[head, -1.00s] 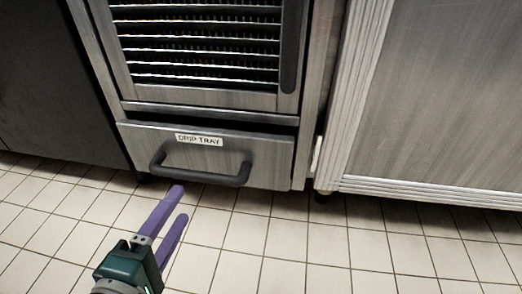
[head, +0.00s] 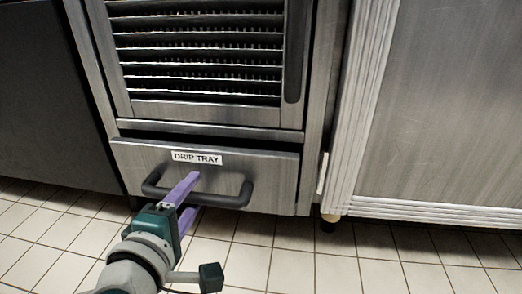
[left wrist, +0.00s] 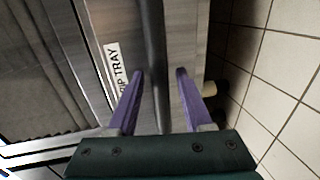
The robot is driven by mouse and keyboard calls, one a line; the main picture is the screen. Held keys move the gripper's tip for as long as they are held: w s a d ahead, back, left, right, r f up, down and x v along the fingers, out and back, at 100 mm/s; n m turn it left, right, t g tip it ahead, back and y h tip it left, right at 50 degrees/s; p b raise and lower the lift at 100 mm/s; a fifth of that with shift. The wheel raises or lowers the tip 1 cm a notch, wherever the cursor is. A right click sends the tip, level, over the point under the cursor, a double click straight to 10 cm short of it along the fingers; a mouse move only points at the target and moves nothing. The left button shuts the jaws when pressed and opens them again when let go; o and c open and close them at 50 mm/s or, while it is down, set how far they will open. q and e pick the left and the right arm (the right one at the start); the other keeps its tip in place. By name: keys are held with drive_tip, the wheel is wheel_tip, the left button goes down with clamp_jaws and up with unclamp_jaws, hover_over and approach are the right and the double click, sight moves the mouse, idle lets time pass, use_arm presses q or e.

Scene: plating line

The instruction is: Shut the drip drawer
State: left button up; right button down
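The drip drawer (head: 270,180) is a steel front with a "DRIP TRAY" label and a dark bar handle (head: 232,200). A dark gap shows along its top edge, so it stands slightly out from the cabinet. My left gripper (head: 192,192) is at the left part of the handle. In the left wrist view the purple fingers (left wrist: 158,85) are apart, one on each side of the handle bar (left wrist: 152,45), with space between bar and fingers. The drawer front also shows in the left wrist view (left wrist: 183,40). My right gripper is not in view.
A louvred steel unit (head: 200,110) is above the drawer. A steel cabinet (head: 440,110) on a short foot stands at right, and a dark panel (head: 50,100) at left. The tiled floor (head: 300,270) in front is clear.

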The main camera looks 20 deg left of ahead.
use_arm(q)
clamp_jaws()
idle(1.2)
